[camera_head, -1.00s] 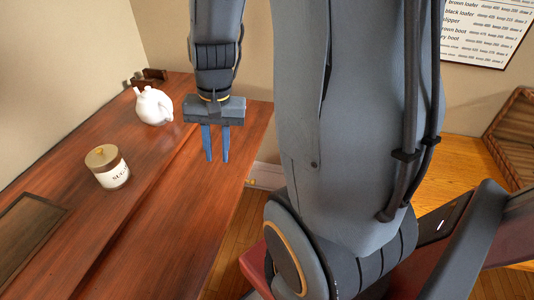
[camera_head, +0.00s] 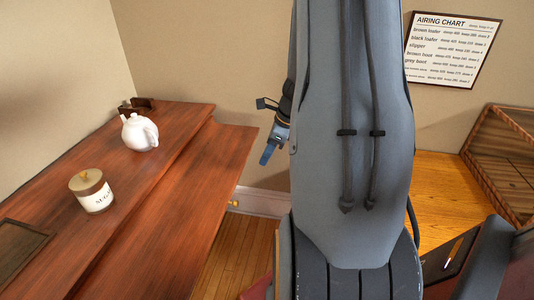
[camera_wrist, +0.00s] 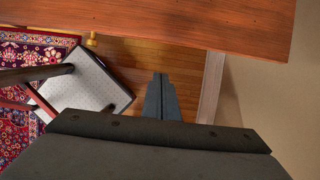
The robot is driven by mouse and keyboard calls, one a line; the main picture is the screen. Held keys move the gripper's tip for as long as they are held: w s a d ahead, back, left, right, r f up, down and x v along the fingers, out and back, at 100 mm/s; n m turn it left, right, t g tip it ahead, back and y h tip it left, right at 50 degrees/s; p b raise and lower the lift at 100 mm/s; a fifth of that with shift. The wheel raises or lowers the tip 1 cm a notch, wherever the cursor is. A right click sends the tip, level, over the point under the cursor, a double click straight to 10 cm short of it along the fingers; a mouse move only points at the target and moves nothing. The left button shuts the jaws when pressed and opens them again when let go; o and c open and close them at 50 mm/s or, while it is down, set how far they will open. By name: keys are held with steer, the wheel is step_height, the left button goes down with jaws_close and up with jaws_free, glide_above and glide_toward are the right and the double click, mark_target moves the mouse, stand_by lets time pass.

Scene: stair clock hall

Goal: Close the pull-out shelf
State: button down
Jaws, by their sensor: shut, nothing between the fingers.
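The pull-out shelf (camera_head: 205,180) is a reddish-brown wooden board. It sticks out to the right from under the sideboard top (camera_head: 100,150), at a slightly lower level. A small brass knob (camera_head: 233,204) shows by its right edge. In the wrist view the shelf (camera_wrist: 190,18) crosses the top of the picture, with the brass knob (camera_wrist: 91,40) at its lower left edge. My gripper (camera_head: 265,159) is just right of the shelf's far right end, apart from it and partly hidden by my arm. Its fingers (camera_wrist: 160,78) are shut and empty, pointing towards the shelf edge.
A white teapot (camera_head: 139,132) and a sugar jar (camera_head: 91,191) stand on the sideboard top. A dark wooden item (camera_head: 137,105) sits at its back corner. The wall and skirting (camera_head: 262,202) are close behind. Wooden floor (camera_head: 220,250) is open beside the shelf.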

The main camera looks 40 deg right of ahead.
steer(key=w+a+f+p, duration=0.1)
steer(key=w+a+f, duration=0.2)
steer(key=w+f, duration=0.1)
steer(key=shift+w+a+f, duration=0.35)
steer(key=shift+a+f, duration=0.05)
steer(key=shift+f, duration=0.3)
